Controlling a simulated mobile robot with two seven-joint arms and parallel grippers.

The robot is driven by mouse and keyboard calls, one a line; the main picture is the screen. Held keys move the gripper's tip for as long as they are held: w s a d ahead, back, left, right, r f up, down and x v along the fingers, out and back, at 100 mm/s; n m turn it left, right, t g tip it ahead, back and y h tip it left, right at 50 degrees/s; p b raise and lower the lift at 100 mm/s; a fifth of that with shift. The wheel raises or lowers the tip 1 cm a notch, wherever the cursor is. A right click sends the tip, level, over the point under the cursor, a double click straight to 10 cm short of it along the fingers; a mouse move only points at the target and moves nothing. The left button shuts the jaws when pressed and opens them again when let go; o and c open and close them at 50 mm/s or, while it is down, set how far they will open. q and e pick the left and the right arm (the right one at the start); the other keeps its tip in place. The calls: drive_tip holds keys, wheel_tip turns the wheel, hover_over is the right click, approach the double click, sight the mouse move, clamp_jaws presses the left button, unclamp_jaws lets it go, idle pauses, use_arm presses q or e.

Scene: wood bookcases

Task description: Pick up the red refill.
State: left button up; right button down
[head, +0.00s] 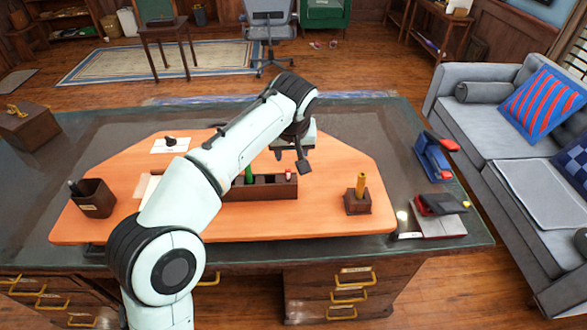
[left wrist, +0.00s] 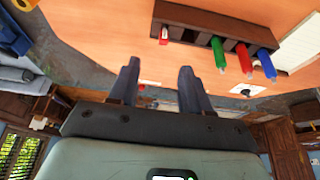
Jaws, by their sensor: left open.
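The red refill (left wrist: 244,60) stands in a dark wooden rack (left wrist: 200,14) between a green refill (left wrist: 219,54) and a blue refill (left wrist: 266,65), in the left wrist view. In the head view the rack (head: 278,190) shows on the orange desk mat, but my left arm hides the red and blue refills. The green refill (head: 249,175) shows beside the arm. My left gripper (head: 292,158) is open and empty, above and behind the rack's right part. Its two fingers (left wrist: 158,72) also show apart in the left wrist view. My right gripper is not in view.
A small red and white item (head: 288,174) sits in the rack's right end. A pen cup (head: 95,199) stands at the left. A wooden block with a yellow piece (head: 358,203) stands at the right. A blue and red stapler (head: 433,158) lies farther right.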

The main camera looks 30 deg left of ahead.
use_arm(q)
hover_over(288, 171)
drive_tip(key=s+d, duration=0.2)
wheel_tip(288, 171, down, 6)
drive_tip(key=r, duration=0.1)
drive_tip(key=x, duration=0.2)
drive_tip(key=b+x, duration=0.1)
drive_tip(key=x, duration=0.3)
drive_tip(key=shift+s+a+f, duration=0.1)
drive_tip(key=shift+a, duration=0.2)
clamp_jaws()
